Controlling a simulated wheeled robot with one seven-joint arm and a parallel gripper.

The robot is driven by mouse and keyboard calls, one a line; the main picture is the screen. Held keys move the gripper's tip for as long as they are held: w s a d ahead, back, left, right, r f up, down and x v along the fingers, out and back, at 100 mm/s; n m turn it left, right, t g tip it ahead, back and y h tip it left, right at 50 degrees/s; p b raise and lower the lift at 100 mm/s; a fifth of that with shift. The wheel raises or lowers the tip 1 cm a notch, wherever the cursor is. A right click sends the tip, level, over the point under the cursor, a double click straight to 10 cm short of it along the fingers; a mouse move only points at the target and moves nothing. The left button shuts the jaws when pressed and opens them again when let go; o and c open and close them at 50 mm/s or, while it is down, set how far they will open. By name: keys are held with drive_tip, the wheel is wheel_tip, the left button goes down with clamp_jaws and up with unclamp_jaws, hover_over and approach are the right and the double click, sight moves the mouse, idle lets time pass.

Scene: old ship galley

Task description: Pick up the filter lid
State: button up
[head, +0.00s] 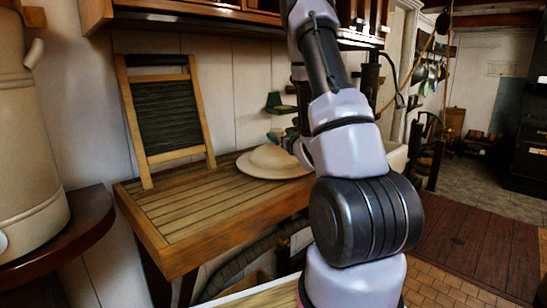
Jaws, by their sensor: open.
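The filter lid (272,159), a pale cream round lid with a wide flat brim and a raised domed middle, lies on the slatted wooden draining board (172,222), near its right end. My arm stands in front and hides the lid's right edge. My gripper (287,137) shows only as small dark parts just above and behind the lid's dome, mostly covered by my arm. It is open, with nothing seen in it. Whether it touches the lid cannot be told.
A washboard (165,110) leans on the wall at the board's back left. A large cream container (28,150) stands on a dark round shelf (60,240) at left. Cupboards (215,15) hang above. A ribbed hose (250,262) runs below the board. Open floor lies at right.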

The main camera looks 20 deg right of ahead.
sight(274, 129)
drive_tip(key=w, duration=0.8)
drive_tip(key=shift+w+d+r, duration=0.1)
drive_tip(key=shift+d, duration=0.05)
clamp_jaws()
drive_tip(key=shift+r, duration=0.1)
